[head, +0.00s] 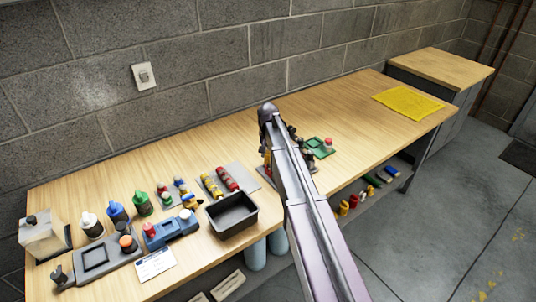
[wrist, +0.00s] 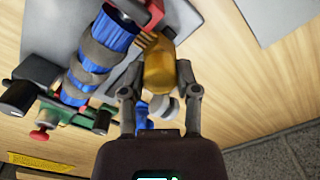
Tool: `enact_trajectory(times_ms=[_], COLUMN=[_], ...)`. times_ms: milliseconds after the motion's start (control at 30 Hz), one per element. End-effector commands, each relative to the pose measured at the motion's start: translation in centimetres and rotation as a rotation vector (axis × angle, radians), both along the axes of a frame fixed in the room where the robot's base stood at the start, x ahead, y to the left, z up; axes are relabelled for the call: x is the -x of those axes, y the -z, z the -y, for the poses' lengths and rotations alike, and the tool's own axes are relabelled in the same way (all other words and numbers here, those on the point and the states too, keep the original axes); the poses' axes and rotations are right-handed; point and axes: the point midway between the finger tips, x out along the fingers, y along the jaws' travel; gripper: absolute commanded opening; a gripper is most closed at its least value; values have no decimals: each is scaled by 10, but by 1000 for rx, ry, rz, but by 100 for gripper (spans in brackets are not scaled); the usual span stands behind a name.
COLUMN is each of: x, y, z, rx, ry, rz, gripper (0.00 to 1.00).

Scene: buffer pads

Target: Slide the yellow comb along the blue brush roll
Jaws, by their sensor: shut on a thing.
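The blue brush roll (wrist: 86,80) shows in the wrist view at left of centre, tilted, with grey bands around it. The yellow comb (wrist: 158,70) is between the fingers of my gripper (wrist: 159,78), which is shut on it. The comb's toothed end is close beside the upper part of the roll; I cannot tell whether they touch. In the head view my arm hides most of the gripper, the comb and the roll.
A green block with a red knob (head: 320,147) stands right of my arm. A black tray (head: 232,222) and a plate with red and yellow rollers (head: 238,172) are on the left. A yellow mat (head: 408,102) lies far right, with bare wood around it.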

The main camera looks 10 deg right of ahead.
Motion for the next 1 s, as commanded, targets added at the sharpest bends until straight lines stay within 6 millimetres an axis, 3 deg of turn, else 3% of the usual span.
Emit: enact_trajectory(times_ms=[167, 600, 967, 1000], x=[-7, -40, -41, -41], y=[0, 0, 0, 0], z=[15, 91, 98, 98], rx=[0, 0, 0, 0], ry=[3, 3, -1, -1], rz=[0, -1, 0, 0], gripper=[0, 0, 0, 44])
